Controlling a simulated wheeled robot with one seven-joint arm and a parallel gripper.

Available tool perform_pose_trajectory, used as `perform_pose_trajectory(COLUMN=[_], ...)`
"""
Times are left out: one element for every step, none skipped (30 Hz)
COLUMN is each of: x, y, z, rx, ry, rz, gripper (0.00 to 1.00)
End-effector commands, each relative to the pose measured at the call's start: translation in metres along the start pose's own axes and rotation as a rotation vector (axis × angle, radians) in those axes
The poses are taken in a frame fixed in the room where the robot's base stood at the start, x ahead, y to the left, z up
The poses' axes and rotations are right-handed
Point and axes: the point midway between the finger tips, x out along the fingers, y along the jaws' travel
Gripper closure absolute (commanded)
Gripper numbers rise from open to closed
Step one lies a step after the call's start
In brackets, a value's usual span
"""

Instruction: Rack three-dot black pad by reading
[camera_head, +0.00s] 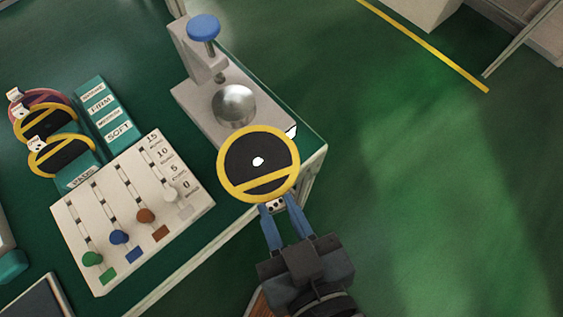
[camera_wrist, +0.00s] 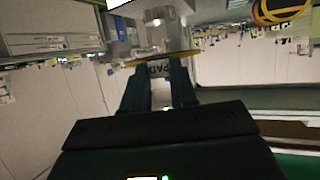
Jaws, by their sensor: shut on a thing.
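The black pad (camera_head: 252,158) is a round disc with a yellow rim, a yellow bar and a white spot in its middle. My gripper (camera_head: 280,208) is shut on its small pale tab, which bears dark dots too small to count surely. The pad is held up near the table corner, in front of the gauge (camera_head: 235,106) with a blue knob. In the wrist view the pad shows edge-on (camera_wrist: 150,60) beyond my fingers (camera_wrist: 160,90). The teal rack (camera_head: 100,97) has labels including FIRM and SOFT; two yellow-rimmed black pads (camera_head: 62,155) and a reddish one (camera_head: 38,97) stand at its left.
A pale slider board (camera_head: 130,215) with green, blue, brown and white knobs and a scale of 0 to 15 lies in front of the rack. The green table's edge (camera_head: 235,208) runs below the pad. Open floor (camera_head: 420,190) with a yellow line is at right.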

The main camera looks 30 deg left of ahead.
Motion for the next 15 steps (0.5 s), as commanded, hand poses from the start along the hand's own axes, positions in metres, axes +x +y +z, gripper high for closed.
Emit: perform_pose_trajectory(x=[-0.003, -0.004, -0.005, -0.006, -0.007, -0.008, -0.009, -0.009, -0.011, -0.011, -0.012, -0.013, -0.014, -0.015, -0.016], y=[0.0, 0.0, 0.0, 0.0, 0.0, 0.0, 0.0, 0.0, 0.0, 0.0, 0.0, 0.0, 0.0, 0.0, 0.0], z=[-0.007, -0.009, -0.012, -0.014, -0.016, -0.019, -0.021, -0.023, -0.025, -0.027, -0.029, -0.032, -0.034, -0.036, -0.039], rx=[0.0, 0.0, 0.0, 0.0, 0.0, 0.0, 0.0, 0.0, 0.0, 0.0, 0.0, 0.0, 0.0, 0.0, 0.0], ry=[0.0, 0.0, 0.0, 0.0, 0.0, 0.0, 0.0, 0.0, 0.0, 0.0, 0.0, 0.0, 0.0, 0.0, 0.0], rz=[0.0, 0.0, 0.0, 0.0, 0.0, 0.0, 0.0, 0.0, 0.0, 0.0, 0.0, 0.0, 0.0, 0.0, 0.0], gripper=[1.0, 1.0, 1.0, 1.0, 1.0, 1.0, 1.0, 1.0, 1.0, 1.0, 1.0, 1.0, 1.0, 1.0, 1.0])
